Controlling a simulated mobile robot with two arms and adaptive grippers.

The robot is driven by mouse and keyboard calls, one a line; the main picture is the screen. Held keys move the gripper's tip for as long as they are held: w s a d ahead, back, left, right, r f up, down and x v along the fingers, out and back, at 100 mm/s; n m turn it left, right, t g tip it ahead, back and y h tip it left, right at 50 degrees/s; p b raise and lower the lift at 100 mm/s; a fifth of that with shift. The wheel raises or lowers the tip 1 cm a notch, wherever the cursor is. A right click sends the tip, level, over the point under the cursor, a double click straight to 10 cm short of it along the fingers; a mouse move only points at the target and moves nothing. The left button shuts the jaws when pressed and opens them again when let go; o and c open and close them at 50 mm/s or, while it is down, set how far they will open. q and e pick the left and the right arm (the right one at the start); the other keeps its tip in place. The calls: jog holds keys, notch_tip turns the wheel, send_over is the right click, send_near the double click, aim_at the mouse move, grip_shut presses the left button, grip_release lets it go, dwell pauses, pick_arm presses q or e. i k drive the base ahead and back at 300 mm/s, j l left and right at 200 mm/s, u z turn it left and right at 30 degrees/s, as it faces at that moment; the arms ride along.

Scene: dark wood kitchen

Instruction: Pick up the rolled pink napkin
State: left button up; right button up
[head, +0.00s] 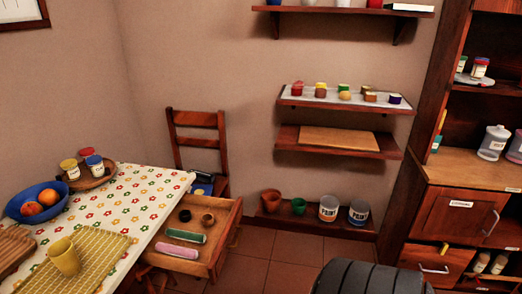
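The rolled pink napkin (177,249) lies in the open wooden drawer (227,226) at the right end of the table, near the drawer's front left part. A rolled green napkin (186,235) lies just behind it, roughly parallel. Neither of my grippers shows in the head view.
The table (150,190) has a flowered cloth and holds a blue fruit bowl (22,207), a yellow cup (64,258) on a woven mat (100,246) and jars. A chair (197,140) stands behind the drawer. Tiled floor (285,250) is open to its right.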

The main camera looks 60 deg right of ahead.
aim_at(185, 252)
jog(key=z, duration=1.55)
